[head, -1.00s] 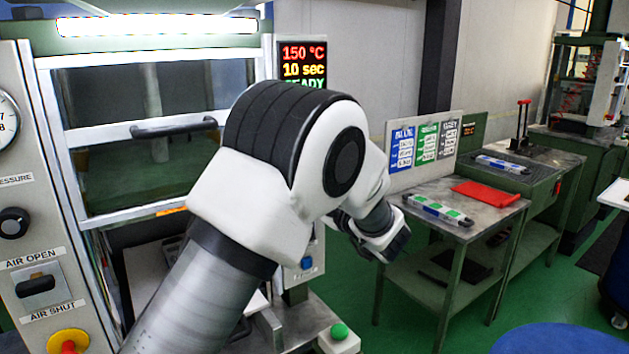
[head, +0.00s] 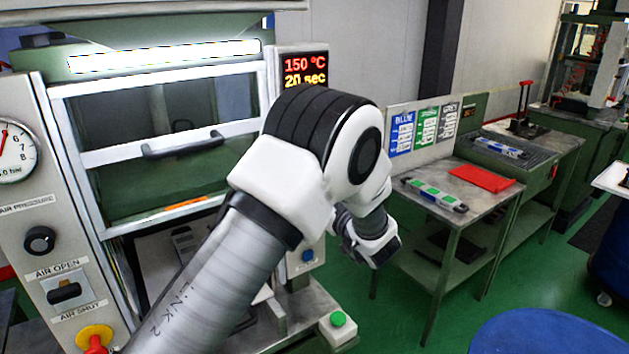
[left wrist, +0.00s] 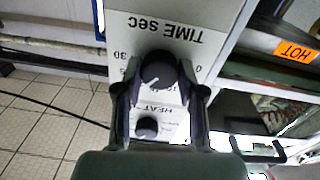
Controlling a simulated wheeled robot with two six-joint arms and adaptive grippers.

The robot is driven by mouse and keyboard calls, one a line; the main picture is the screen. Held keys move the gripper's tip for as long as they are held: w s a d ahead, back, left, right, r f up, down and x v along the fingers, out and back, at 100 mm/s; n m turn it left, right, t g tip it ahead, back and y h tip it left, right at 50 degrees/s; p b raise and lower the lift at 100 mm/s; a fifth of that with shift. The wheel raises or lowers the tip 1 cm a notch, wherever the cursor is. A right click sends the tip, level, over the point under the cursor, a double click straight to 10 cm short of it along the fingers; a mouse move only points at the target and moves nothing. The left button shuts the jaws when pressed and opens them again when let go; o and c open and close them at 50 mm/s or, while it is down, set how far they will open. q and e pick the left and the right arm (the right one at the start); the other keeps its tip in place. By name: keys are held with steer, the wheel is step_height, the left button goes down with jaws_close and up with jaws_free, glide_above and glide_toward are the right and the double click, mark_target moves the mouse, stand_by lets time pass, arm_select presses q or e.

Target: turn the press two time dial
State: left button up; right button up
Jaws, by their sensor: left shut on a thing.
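The press's time dial (left wrist: 157,68) is a dark round knob with a light mark, on a white panel lettered "TIME sec" that shows upside down in the left wrist view. My left gripper (left wrist: 160,82) is shut on it, one finger on each side. My right gripper is not in view.
A second dark knob (left wrist: 147,127) marked HEAT sits beside the time dial, between my fingers. The press door handle (head: 183,145) and an orange HOT label (left wrist: 296,50) are near. A steel table (head: 505,196) with a red cloth (head: 482,178) stands to the right.

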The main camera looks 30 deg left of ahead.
arm_select(q)
steer(key=shift+w+r+m+p, duration=0.1)
steer(key=shift+r+m+p, duration=0.15)
steer(key=shift+m+p, duration=0.75)
steer(key=shift+w+r+m+p, duration=0.1)
steer(key=shift+r+m+p, duration=0.1)
steer(key=shift+m+p, duration=0.75)
steer(key=shift+m+b, duration=0.3)
steer(key=shift+m, duration=0.05)
steer(key=o, duration=1.1)
steer(key=shift+f, duration=0.15)
steer(key=shift+o, duration=0.2)
steer(key=v, duration=0.7)
steer(key=shift+s, duration=0.2)
